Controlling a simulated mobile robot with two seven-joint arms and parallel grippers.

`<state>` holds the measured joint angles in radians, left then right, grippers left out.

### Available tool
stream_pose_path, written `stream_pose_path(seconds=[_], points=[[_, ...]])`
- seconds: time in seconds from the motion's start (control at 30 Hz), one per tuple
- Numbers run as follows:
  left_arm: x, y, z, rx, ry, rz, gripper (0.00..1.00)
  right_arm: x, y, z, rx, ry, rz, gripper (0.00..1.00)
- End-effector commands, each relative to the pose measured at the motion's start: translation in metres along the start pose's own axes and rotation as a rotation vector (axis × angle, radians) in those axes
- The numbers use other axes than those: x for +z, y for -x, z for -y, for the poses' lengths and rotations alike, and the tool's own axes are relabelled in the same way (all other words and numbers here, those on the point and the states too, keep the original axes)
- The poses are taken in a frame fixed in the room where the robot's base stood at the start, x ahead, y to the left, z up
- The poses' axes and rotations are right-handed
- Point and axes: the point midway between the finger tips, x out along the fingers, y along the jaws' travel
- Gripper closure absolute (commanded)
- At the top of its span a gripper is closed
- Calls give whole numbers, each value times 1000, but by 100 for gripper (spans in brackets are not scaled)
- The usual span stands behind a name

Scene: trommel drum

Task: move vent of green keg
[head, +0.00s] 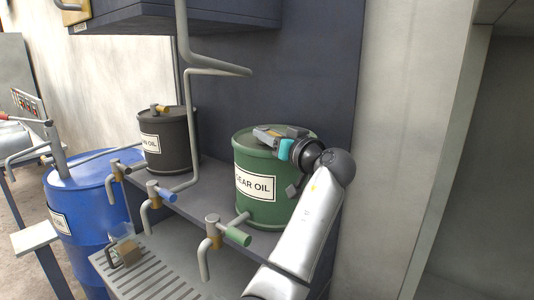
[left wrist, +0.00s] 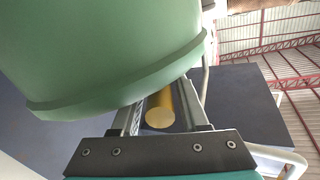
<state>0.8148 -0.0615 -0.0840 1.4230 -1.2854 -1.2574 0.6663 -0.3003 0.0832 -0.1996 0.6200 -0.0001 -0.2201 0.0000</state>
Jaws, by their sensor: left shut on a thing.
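The green keg (head: 262,170), labelled "GEAR OIL", stands on the grey shelf at the right. Its vent, a brass cylinder (left wrist: 160,108), lies between the two fingers of my left gripper in the left wrist view. My left gripper (head: 270,133) is over the keg's top and shut on the vent; its fingers hide most of the vent in the head view. The green keg's wall also fills the upper left of the left wrist view (left wrist: 100,45). My right gripper is in neither view.
A dark keg (head: 168,145) with a brass vent (head: 160,109) stands left on the shelf. Taps with green (head: 237,236) and blue (head: 160,192) handles stick out in front. A grey pipe (head: 188,100) runs down between the kegs. A blue drum (head: 85,210) stands at the left.

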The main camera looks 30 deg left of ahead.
Motion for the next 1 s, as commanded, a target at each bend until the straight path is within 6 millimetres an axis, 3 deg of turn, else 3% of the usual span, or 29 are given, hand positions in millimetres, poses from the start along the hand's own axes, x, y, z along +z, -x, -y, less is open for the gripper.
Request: stream_pose_path(seconds=[0.1,0.4,1.0], points=[[3,0,-3,-67,-10,12,100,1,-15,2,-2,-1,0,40],[1,0,-2,-193,-11,35,100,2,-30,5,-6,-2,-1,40],[-1,-1,-1,-261,-8,48,100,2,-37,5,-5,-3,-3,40]])
